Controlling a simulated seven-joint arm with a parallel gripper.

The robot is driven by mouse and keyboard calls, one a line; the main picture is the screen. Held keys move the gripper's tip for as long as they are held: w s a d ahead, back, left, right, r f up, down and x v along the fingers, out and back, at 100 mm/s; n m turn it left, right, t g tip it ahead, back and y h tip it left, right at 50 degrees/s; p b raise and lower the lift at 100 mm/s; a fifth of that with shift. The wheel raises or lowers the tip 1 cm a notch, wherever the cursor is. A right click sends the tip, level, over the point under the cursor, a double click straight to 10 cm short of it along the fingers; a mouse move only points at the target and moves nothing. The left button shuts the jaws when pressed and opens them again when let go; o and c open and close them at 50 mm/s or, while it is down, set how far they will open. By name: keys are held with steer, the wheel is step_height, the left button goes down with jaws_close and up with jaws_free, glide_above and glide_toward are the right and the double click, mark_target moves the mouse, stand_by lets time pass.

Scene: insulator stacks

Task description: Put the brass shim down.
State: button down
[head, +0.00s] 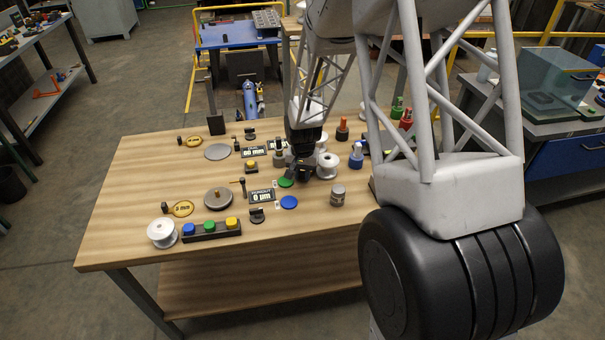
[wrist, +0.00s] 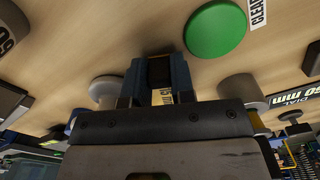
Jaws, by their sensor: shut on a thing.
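My gripper (head: 303,174) is low over the right middle of the table, just right of a green disc (head: 286,183). In the wrist view my gripper (wrist: 159,78) is shut, with a dark block between its blue-grey fingers. A small yellow piece with black lettering, which looks like the brass shim (wrist: 162,97), shows just behind that block; most of it is hidden by the gripper. In the head view the held piece cannot be made out. Two other yellow tags lie on the table, one marked 5 mm (head: 182,208) and one farther back (head: 193,141).
A white spool (head: 327,166) and a jar (head: 338,194) stand right of my gripper. A blue disc (head: 289,202) and a display reading 0 µm (head: 262,196) lie in front. A button box (head: 211,231) is near the front edge. The table's front right is clear.

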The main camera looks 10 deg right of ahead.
steer(key=shift+f, duration=0.1)
stand_by(0.3)
steer(key=c, duration=1.2)
jaws_free()
steer(key=shift+c, duration=0.2)
step_height(320, 180, up, 12)
